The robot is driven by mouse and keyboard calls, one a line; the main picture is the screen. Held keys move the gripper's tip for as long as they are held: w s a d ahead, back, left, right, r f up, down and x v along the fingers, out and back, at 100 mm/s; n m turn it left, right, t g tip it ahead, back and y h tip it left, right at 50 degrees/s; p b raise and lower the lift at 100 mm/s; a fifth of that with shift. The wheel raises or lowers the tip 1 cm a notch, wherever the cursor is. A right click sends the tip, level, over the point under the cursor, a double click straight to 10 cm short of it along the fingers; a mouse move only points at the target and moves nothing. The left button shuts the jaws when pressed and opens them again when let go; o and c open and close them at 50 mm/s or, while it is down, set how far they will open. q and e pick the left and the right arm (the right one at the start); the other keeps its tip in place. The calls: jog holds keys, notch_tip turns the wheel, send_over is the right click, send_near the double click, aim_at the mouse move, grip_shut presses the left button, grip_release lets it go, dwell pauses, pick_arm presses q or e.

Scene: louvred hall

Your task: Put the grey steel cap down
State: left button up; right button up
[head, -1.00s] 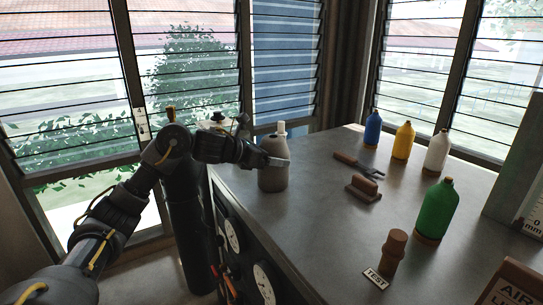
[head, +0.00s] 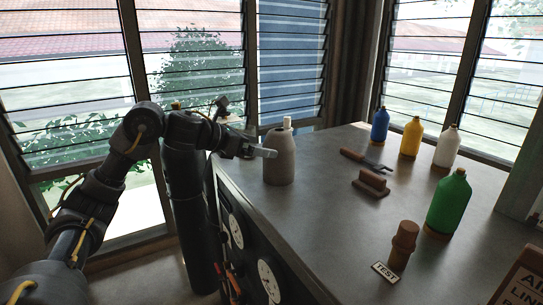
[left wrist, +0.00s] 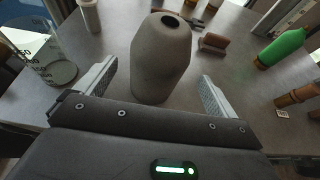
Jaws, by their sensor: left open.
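The grey steel cap (head: 279,160), a domed, bottle-shaped piece with a dark hole in its top, stands upright on the bench near its left back corner. It also shows in the left wrist view (left wrist: 160,62), standing ahead of my palm. My left gripper (head: 262,153) is open at the cap's left side in the head view. In the left wrist view the gripper (left wrist: 157,78) has its fingers spread wide, one on each side of the cap, with visible gaps. The gripper holds nothing. My right gripper is not in view.
On the bench (head: 325,215) stand blue (head: 380,126), yellow (head: 411,138), white (head: 446,148) and green (head: 447,203) bottles. A pronged tool (head: 364,160), a brown block (head: 371,183) and a brown turned piece (head: 403,243) are there too. A white cylinder (head: 287,122) stands behind the cap.

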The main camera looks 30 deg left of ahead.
pick_arm(q)
jog(key=b+v, duration=0.1)
jog(key=v, duration=0.4)
dwell(0.4)
